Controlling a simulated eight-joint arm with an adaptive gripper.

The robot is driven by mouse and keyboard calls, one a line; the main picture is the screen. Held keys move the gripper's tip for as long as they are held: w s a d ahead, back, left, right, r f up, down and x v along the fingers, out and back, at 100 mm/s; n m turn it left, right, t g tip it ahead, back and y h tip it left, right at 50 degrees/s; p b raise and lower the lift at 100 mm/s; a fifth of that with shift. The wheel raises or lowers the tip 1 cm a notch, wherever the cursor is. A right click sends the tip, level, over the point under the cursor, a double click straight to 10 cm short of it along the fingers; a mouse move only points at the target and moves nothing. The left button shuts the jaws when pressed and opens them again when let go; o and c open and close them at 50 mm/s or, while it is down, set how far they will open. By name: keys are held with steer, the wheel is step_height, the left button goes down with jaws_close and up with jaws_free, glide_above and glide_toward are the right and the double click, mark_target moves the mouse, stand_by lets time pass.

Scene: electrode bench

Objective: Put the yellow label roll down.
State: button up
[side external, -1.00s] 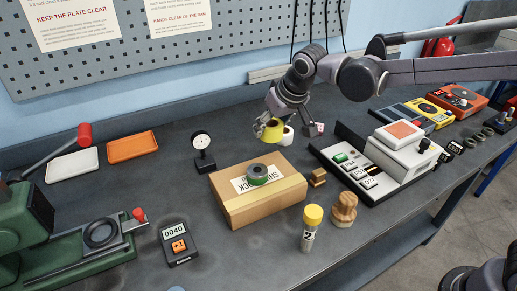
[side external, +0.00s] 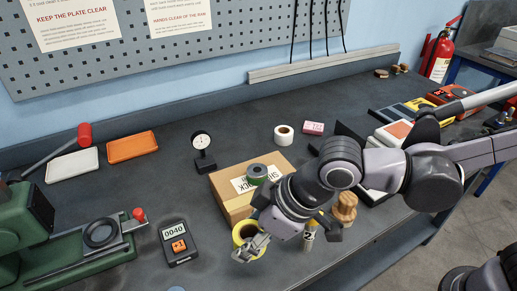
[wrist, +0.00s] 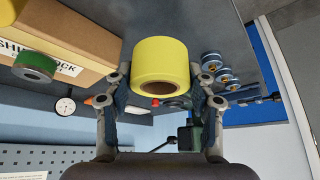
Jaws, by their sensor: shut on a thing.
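My gripper (side external: 254,244) is shut on the yellow label roll (side external: 240,232). It is over the front part of the bench, just in front of the cardboard box (side external: 228,205). In the wrist view the yellow roll (wrist: 160,58) sits between the two fingers of my gripper (wrist: 160,95), with its dark core hole showing. I cannot tell whether the roll touches the bench top.
A green roll (side external: 257,172) lies on the box. A meter reading 0040 (side external: 175,243) lies to the left of my gripper. A white roll (side external: 284,135) stands behind.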

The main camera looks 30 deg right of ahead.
mark_target(251, 266)
steer(key=shift+f, duration=3.95)
steer(key=shift+w+f, duration=0.1)
steer(key=shift+f, duration=0.05)
steer(key=o, duration=1.2)
steer(key=shift+v, duration=6.2)
steer(key=shift+a, duration=0.1)
